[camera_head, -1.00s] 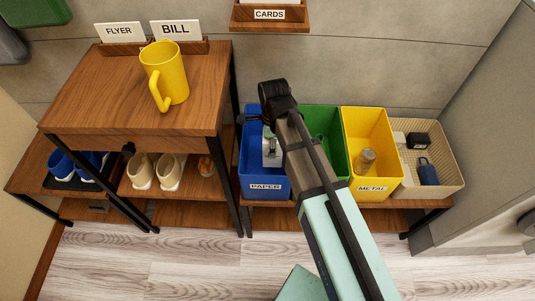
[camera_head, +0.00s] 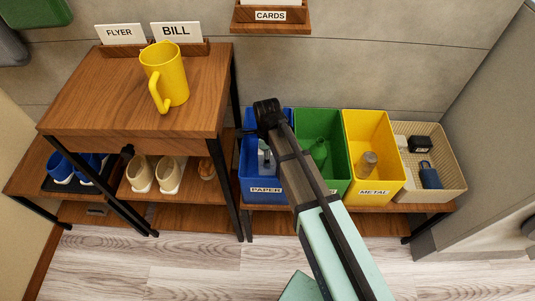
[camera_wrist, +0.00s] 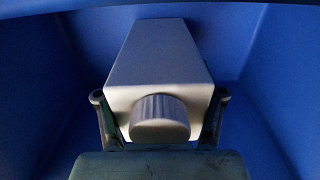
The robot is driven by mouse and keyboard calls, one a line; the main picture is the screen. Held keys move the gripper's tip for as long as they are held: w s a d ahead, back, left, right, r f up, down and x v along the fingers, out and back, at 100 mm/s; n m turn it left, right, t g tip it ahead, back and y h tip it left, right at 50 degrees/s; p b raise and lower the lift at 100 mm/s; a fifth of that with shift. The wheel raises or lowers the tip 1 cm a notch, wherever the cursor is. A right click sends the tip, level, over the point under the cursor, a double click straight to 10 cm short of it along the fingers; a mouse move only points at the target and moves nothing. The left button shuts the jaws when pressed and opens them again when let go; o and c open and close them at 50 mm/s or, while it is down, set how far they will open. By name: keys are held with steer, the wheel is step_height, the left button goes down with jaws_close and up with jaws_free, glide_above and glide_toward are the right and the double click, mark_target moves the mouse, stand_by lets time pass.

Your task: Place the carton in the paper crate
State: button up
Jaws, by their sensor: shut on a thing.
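The carton (camera_wrist: 155,62) is pale grey-white with a round ridged cap. In the wrist view it lies between the two fingers of my gripper (camera_wrist: 160,98), which is shut on it. Blue walls of the paper crate (camera_wrist: 40,60) surround it there. In the head view the blue crate, labelled PAPER (camera_head: 250,170), stands on the low shelf. The carton (camera_head: 264,158) shows partly inside it, with my arm covering the right side. I cannot tell whether the carton touches the crate floor.
A green crate (camera_head: 308,120) with a green bottle stands right of the blue one. Then come a yellow METAL crate (camera_head: 374,192) holding a can and a beige basket (camera_head: 446,188). A wooden stand (camera_head: 205,90) with a yellow mug (camera_head: 165,75) is close on the left.

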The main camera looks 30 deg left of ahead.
steer(key=o, duration=1.1)
steer(key=shift+r, duration=0.1)
step_height(320, 180, up, 12)
steer(key=shift+f+p, duration=0.1)
steer(key=shift+p, duration=0.5)
